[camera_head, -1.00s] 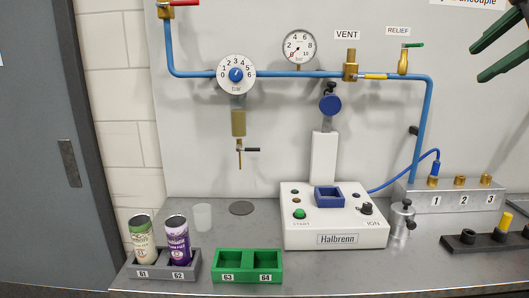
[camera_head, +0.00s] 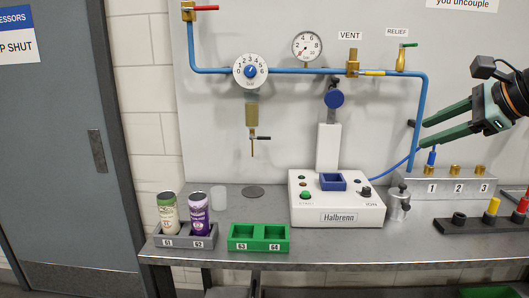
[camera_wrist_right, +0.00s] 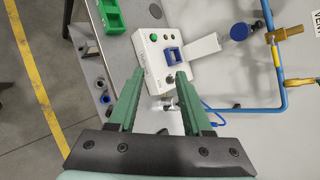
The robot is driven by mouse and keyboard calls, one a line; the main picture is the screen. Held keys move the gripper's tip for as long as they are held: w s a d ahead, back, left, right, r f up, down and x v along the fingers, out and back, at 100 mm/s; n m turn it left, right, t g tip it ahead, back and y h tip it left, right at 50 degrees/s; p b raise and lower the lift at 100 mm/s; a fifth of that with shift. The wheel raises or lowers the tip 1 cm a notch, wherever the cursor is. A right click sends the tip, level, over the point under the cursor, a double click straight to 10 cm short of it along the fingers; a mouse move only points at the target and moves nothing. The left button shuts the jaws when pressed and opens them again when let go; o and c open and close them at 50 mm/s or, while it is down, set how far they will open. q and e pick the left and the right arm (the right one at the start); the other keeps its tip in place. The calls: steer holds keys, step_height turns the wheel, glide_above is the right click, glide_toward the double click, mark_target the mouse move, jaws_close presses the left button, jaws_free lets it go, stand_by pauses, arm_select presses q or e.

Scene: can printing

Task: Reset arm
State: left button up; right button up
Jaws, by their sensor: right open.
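My right gripper (camera_head: 447,122) shows at the right of the head view, its two green fingers spread apart and empty, pointing left in front of the panel. It also shows in the right wrist view (camera_wrist_right: 157,88), open, with nothing between the fingers. The left gripper is not in view. A green can (camera_head: 168,214) and a purple can (camera_head: 199,214) stand upright in the grey holder (camera_head: 186,242) marked 61 and 62. The green holder (camera_head: 259,244) marked 63 and 64 is empty. The white Halbrenn machine (camera_head: 337,205) has an empty blue seat (camera_head: 333,182).
Blue piping (camera_head: 300,71) with gauges, valves and levers runs along the panel. A socket block (camera_head: 445,187) numbered 1 to 3 and a dark rack (camera_head: 480,226) with coloured plugs stand at the bench's right. The bench's front edge is clear.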

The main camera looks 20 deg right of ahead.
steer(key=a+f+m+t+y, duration=0.1)
steer(key=a+f+m, duration=0.2)
steer(key=f+m, duration=0.75)
steer(key=a+f+m+t+y, duration=0.2)
steer(key=a+f+m, duration=0.25)
steer(key=f, duration=1.05)
steer(key=a+f+m+t+y, duration=0.1)
steer(key=a+f+m, duration=0.1)
steer(key=f+m, duration=0.9)
steer(key=s+a+f+m+g+h, duration=0.2)
steer(key=s+a+f+m+g, duration=0.1)
steer(key=s+a+f+m, duration=0.6)
steer(key=s+a+f+m+g+h, duration=0.2)
steer(key=s+a+f+m, duration=0.7)
steer(key=f, duration=0.5)
steer(key=shift+s+a+f+m+g, duration=0.4)
steer(key=shift+s+m, duration=0.25)
steer(key=shift+m, duration=0.25)
